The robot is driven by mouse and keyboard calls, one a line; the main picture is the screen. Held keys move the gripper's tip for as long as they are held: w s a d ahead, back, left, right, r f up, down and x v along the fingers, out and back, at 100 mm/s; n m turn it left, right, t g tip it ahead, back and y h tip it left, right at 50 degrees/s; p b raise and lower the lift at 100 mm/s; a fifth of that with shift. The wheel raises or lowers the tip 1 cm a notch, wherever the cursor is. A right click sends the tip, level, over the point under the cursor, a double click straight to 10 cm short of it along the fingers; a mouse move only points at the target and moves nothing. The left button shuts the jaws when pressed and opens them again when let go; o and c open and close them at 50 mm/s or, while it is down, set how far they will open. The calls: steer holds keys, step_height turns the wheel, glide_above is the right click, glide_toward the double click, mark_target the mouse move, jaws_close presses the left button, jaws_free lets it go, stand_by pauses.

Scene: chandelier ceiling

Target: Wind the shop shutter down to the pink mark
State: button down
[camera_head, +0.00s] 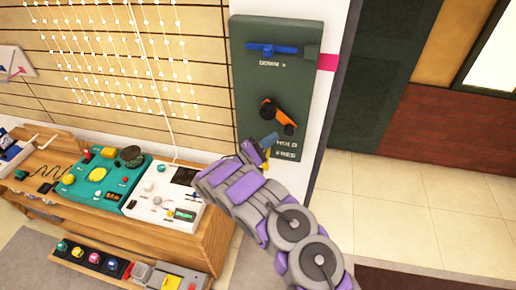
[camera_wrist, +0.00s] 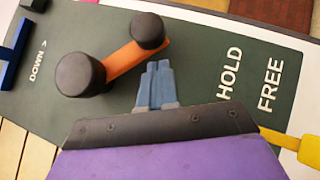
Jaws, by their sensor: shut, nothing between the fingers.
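A dark green panel (camera_head: 248,90) on a white post carries a crank with an orange arm (camera_head: 279,114) and two dark round ends. The crank is also in the wrist view (camera_wrist: 125,60). A blue bar (camera_head: 272,48) lies across the panel's top, above the word DOWN. The pink mark (camera_head: 327,62) is on the post, right of the panel, slightly lower than the bar. My gripper (camera_head: 269,140) is shut and empty, just below the crank. In the wrist view its blue fingertips (camera_wrist: 157,68) are beside the orange arm; I cannot tell whether they touch.
A yellow lever (camera_wrist: 292,140) is by the words HOLD and FREE, right of my fingers in the wrist view. A wooden bench (camera_head: 215,232) with several devices stands at left. Tiled floor (camera_head: 390,200) is open at right.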

steer(key=shift+s+r, duration=0.55)
steer(key=shift+r, duration=0.1)
steer(key=shift+d, duration=0.9)
steer(key=shift+r+b, duration=0.15)
steer(key=shift+b, duration=0.15)
steer(key=shift+s+d+r, duration=0.2)
steer(key=shift+r, duration=0.15)
steer(key=shift+d, duration=0.2)
